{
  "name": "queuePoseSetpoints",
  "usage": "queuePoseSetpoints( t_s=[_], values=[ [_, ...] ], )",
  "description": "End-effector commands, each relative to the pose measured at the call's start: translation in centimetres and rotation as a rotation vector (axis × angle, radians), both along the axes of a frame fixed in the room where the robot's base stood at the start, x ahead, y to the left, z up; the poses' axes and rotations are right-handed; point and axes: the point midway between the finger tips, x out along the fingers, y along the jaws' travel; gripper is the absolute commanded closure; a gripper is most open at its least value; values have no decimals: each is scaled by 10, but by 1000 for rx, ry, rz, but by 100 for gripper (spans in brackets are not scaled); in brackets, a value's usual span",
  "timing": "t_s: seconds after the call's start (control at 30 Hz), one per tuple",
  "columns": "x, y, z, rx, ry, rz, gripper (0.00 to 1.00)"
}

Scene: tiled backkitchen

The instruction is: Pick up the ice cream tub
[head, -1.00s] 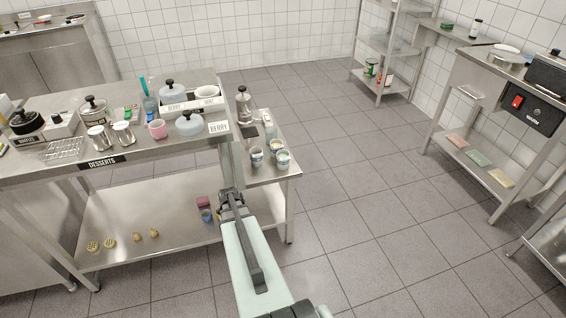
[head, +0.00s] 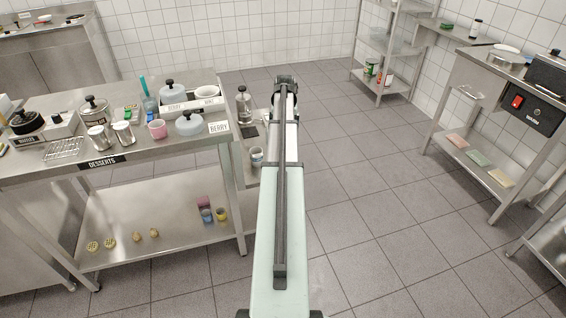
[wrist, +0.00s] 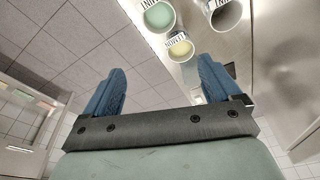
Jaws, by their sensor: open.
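Several small ice cream tubs show at the top of the wrist view: one with green contents (wrist: 158,17), one with pale yellow contents (wrist: 181,50) and one with a greyish inside (wrist: 227,15). Their labels are only partly legible. In the head view one white tub (head: 256,158) shows on the low side table (head: 248,180); my arm hides the other tubs there. My gripper (wrist: 162,78) is open, with its two blue fingers apart and nothing between them. The yellow tub lies just beyond the fingertips in the picture, not between them.
The steel dessert counter (head: 135,150) at left holds lidded pots, shakers and a pink cup. Its lower shelf (head: 165,205) has waffles and small containers. A metal canister (head: 244,105) stands behind the tub. Open tiled floor (head: 370,200) lies to the right.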

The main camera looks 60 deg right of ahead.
Motion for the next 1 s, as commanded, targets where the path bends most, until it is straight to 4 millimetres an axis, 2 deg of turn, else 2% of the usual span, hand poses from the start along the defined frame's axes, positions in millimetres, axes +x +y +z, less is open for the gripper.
queuePoseSetpoints(
  t_s=[0.03,0.13,0.3,0.43,0.8,1.0],
  values=[
    [9,-17,6,17,8,-3,9],
    [11,-21,2,70,34,-11,9],
    [4,-6,1,151,73,-26,9],
    [2,-1,-6,175,84,-32,9],
    [2,-1,-65,175,84,-35,9],
    [2,-1,-83,173,83,-34,9]
  ],
)
